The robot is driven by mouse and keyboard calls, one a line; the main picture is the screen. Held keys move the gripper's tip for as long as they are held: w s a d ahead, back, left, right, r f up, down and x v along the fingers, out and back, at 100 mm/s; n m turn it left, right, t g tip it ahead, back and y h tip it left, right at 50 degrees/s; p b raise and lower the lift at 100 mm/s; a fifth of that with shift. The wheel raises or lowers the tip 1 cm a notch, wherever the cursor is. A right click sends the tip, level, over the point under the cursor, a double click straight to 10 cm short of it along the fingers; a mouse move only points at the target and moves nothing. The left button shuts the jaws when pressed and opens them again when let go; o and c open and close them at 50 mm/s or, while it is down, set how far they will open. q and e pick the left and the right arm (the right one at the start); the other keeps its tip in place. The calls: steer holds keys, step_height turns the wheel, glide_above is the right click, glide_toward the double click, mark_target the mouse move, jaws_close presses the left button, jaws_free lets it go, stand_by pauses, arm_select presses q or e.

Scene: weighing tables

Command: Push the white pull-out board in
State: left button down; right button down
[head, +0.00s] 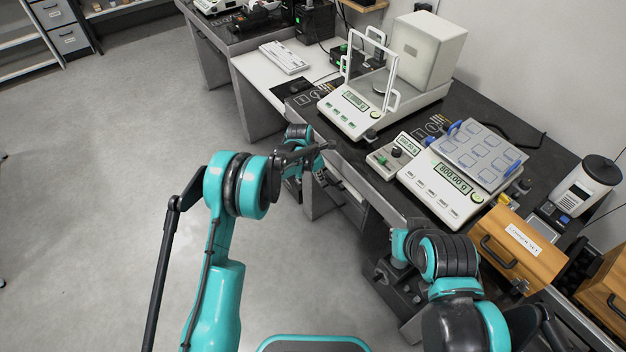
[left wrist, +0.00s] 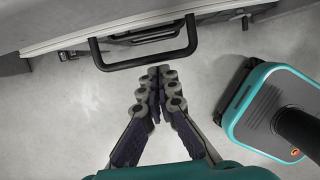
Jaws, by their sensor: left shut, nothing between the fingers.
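In the left wrist view a pale board edge (left wrist: 60,38) runs across the top, with a black bar handle (left wrist: 145,62) on its front. I take this to be the pull-out board; its full surface and how far it stands out are not clear. My left gripper (left wrist: 159,75) is shut and empty, its fingertips just in front of the handle's bar; I cannot tell whether they touch. In the head view my left gripper (head: 322,178) is low at the dark table's front, partly hidden by my arm. My right arm is at the lower right; its gripper's jaws are not clear.
The dark table holds a balance with a glass shield (head: 350,112), a second scale (head: 440,188) with a tray on it, and a wooden drawer box (head: 515,245). A white desk with a keyboard (head: 284,57) adjoins it. The floor on the left is free.

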arm_select(q)
steer(key=shift+w+d, duration=0.1)
steer(key=shift+d, duration=0.05)
steer(key=w+d, duration=0.2)
steer(key=d, duration=0.1)
steer(key=shift+w, duration=0.1)
stand_by(0.4)
steer(key=shift+a, duration=0.1)
